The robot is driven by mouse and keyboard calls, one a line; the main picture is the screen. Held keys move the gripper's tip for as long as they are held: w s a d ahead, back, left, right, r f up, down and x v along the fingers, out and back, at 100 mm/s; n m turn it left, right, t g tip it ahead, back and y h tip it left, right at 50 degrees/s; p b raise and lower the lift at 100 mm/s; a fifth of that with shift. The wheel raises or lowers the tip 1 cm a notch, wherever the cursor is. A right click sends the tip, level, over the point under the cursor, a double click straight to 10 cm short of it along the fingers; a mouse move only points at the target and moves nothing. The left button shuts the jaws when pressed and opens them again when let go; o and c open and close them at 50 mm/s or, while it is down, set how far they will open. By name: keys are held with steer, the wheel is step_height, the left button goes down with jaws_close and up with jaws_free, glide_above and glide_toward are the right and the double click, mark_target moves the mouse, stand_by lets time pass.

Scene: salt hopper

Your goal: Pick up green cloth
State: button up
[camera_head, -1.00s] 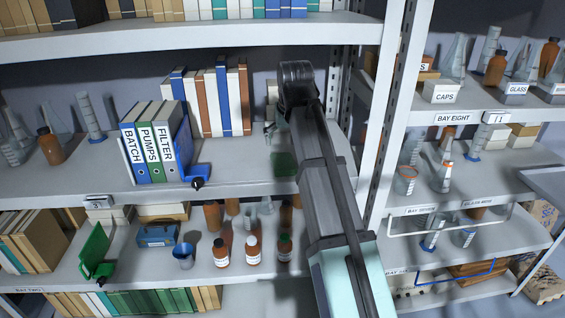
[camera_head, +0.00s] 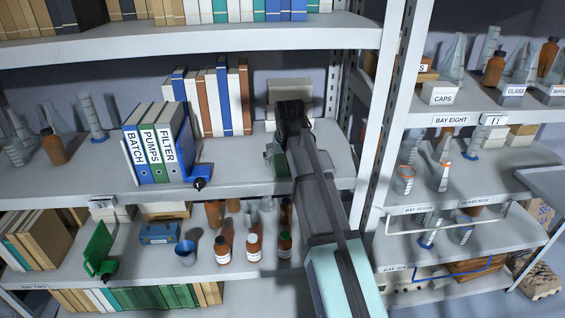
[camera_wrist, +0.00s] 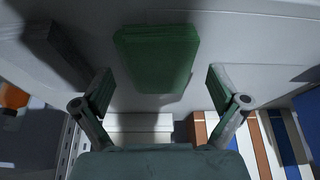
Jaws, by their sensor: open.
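The green cloth (camera_wrist: 155,52) is a folded, block-like pad lying on a pale shelf surface in the wrist view. My gripper (camera_wrist: 159,75) is open, with one finger on each side of the cloth's near end. Neither finger touches the cloth, and a gap shows on both sides. In the head view my arm reaches over the middle shelf and its wrist hides most of the cloth. Some green shows beside the wrist there, but I cannot tell cloth from finger.
Binders (camera_head: 155,147) and a blue bookend (camera_head: 198,178) stand left on the middle shelf. Tall books (camera_head: 215,100) and a pale box (camera_head: 291,90) are behind. A shelf upright (camera_head: 389,110) rises to the right. Bottles (camera_head: 254,248) stand on the shelf below.

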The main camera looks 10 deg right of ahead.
mark_target(284, 164)
steer(key=shift+x, duration=0.85)
steer(key=c, duration=1)
steer(key=shift+c, duration=0.2)
steer(key=shift+r, duration=0.1)
step_height(284, 164, up, 9)
steer(key=shift+w+f+b, duration=0.1)
steer(key=shift+b, duration=0.9)
steer(key=shift+r, duration=0.55)
steer(key=shift+o, duration=0.2)
